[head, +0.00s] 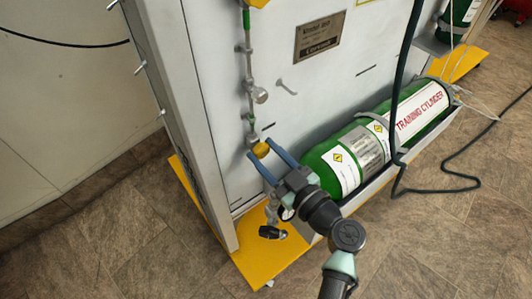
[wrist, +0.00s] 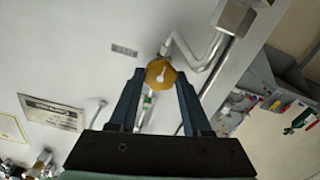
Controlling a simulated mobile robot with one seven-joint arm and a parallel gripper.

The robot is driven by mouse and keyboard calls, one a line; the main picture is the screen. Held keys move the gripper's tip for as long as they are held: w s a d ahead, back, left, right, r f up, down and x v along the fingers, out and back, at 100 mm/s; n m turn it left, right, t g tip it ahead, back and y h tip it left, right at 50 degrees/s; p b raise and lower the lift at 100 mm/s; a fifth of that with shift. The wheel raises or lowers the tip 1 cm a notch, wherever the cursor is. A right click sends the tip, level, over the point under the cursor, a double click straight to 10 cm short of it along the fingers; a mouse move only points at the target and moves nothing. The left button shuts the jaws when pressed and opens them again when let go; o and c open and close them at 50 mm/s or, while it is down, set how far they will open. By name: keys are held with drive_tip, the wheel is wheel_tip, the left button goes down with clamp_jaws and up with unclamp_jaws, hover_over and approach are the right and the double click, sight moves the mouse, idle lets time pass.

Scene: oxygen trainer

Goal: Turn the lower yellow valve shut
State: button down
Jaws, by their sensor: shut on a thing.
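The lower yellow valve (head: 261,150) is a small round yellow knob low on the grey panel, at the bottom of a thin vertical pipe line. In the wrist view the knob (wrist: 160,73) faces the camera, with a pale pointer mark on its face. My gripper (head: 267,157) reaches the panel from the lower right. Its two blue fingers are shut on the knob, one on each side. The fingers also show in the wrist view (wrist: 160,82), with the knob between their tips.
A green training cylinder (head: 415,108) lies in a tray right of my gripper. A dark hose (head: 399,120) hangs in front of it. Another yellow part (head: 257,3) is higher on the pipe. A black fitting (head: 272,232) is below, over the yellow base plate (head: 262,262).

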drive_tip(key=m+b, duration=0.1)
drive_tip(key=m, duration=0.7)
drive_tip(key=shift+d+m, duration=0.1)
drive_tip(key=shift+m, duration=0.3)
drive_tip(key=m+p, duration=0.1)
drive_tip(key=m, duration=0.3)
drive_tip(key=shift+w+m, duration=0.1)
drive_tip(key=shift+m, duration=0.2)
drive_tip(key=m+p, duration=0.2)
drive_tip(key=m, duration=0.2)
drive_tip(key=shift+f+m, duration=0.15)
drive_tip(key=shift+m, duration=0.25)
drive_tip(key=shift+d, duration=0.1)
drive_tip(key=shift+c, duration=1.8)
unclamp_jaws()
